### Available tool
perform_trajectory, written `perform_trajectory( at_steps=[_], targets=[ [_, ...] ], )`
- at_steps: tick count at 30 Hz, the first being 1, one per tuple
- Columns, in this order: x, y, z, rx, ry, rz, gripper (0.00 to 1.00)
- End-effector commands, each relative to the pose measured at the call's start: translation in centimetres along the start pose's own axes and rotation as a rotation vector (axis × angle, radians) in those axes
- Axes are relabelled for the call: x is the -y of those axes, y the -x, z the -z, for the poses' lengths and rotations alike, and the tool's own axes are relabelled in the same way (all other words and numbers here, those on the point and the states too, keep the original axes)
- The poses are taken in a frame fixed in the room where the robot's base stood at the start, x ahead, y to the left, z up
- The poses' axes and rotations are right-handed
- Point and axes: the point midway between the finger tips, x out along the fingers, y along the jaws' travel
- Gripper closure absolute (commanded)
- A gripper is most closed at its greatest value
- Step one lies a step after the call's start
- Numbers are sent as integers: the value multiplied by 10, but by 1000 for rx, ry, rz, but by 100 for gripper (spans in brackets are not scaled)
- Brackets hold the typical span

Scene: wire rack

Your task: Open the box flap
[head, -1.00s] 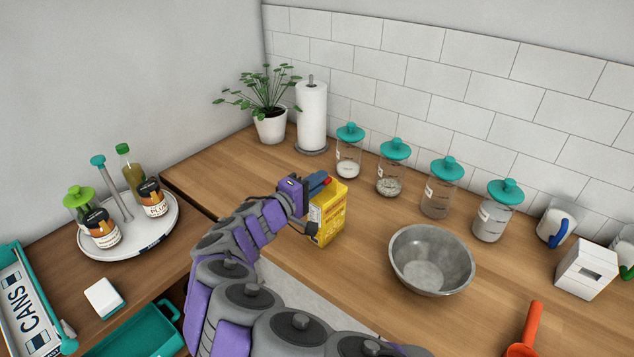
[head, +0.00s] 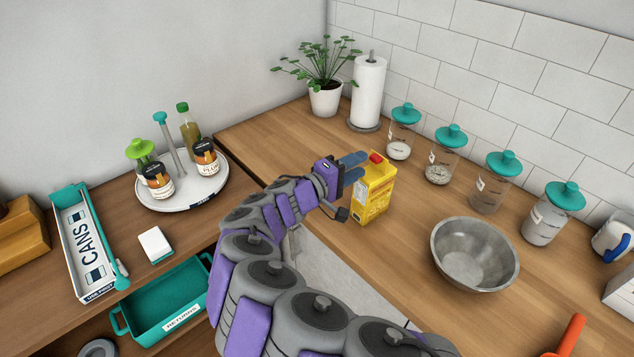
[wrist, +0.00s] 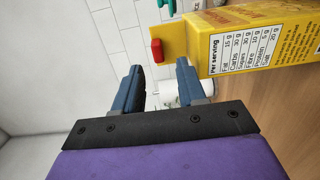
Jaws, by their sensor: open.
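The yellow box (head: 375,195) stands upright on the wooden counter, with a red tab (head: 377,157) at its top. In the wrist view the printed side of the box (wrist: 262,45) fills the upper right, and the red tab (wrist: 156,50) sits on the edge of a yellow top panel (wrist: 174,41). My gripper (head: 360,164) is at the left of the box top, open, with blue fingers. In the wrist view my gripper (wrist: 159,70) has nothing between its fingers; the right finger appears close to the box. Whether it touches the box is unclear.
A metal bowl (head: 474,258) sits right of the box. Teal-lidded jars (head: 448,155), a paper towel roll (head: 368,92) and a potted plant (head: 325,80) stand behind. A white turntable (head: 207,190) with jars is at left.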

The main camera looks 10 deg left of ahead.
Motion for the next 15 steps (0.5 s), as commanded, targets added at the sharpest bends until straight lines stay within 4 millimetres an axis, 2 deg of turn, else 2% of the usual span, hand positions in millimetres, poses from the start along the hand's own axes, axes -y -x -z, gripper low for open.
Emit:
perform_trajectory(
  at_steps=[1, 9, 15],
  targets=[
    [-2, 12, 2, -6, 1, 1, 60],
    [-1, 72, 2, -6, 2, 2, 60],
    [1, 108, 2, -4, 3, 2, 60]
  ],
)
